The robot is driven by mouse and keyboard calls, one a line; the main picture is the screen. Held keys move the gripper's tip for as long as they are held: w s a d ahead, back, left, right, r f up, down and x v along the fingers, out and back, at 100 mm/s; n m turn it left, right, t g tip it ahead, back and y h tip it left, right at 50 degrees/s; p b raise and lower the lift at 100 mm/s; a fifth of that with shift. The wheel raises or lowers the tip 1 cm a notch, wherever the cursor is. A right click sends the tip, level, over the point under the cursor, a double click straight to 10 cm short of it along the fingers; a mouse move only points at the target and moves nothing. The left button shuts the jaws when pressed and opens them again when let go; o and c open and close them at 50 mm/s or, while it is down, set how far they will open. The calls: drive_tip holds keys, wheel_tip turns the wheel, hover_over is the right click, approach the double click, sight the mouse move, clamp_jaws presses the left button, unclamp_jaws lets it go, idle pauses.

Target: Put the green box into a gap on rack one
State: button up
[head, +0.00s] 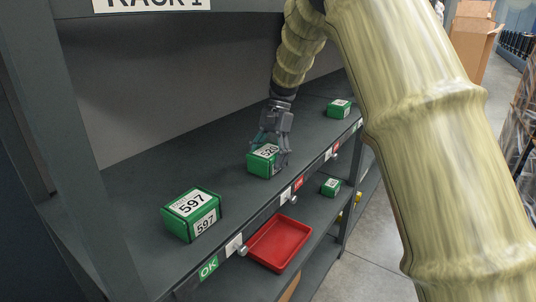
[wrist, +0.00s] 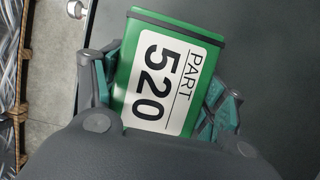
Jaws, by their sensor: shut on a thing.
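Rack one (head: 125,195) is a dark grey shelf unit with a "RACK 1" sign at its top. My gripper (head: 268,146) is over its upper shelf, shut on a green box (head: 262,164) with a white label reading 520. The box is at the shelf surface, between two other green boxes; I cannot tell whether it touches the shelf. In the wrist view the green box (wrist: 160,75) reads "PART 520", and the fingers of my gripper (wrist: 160,90) are on both its sides.
Green box 597 (head: 192,213) stands nearer on the upper shelf; another green box (head: 339,108) stands farther along. Below are a red tray (head: 279,243) and a small green box (head: 330,187). Cardboard boxes (head: 472,35) stand at the back right. Bare shelf lies between the boxes.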

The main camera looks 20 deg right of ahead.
sight(271, 148)
drive_tip(key=shift+s+r, duration=0.1)
drive_tip(key=shift+s, duration=0.05)
drive_tip(key=shift+a, duration=0.1)
drive_tip(key=o, duration=1.1)
drive_tip(key=shift+f, duration=0.2)
drive_tip(key=o, duration=0.4)
drive_tip(key=shift+r, duration=0.1)
drive_tip(key=r, duration=0.1)
drive_tip(key=w+d+b, duration=0.1)
drive_tip(key=r+b, duration=0.1)
drive_tip(key=shift+w+d+r, duration=0.25)
drive_tip(key=shift+d+r, duration=0.1)
drive_tip(key=shift+d, duration=0.05)
drive_tip(key=w+d, duration=0.2)
drive_tip(key=d, duration=0.1)
drive_tip(key=w+d+b, duration=0.1)
drive_tip(key=w+d, duration=0.3)
drive_tip(key=d, duration=0.1)
drive_tip(key=shift+w+d+r, duration=0.1)
drive_tip(key=shift+w+d, duration=0.25)
drive_tip(key=shift+w, duration=0.05)
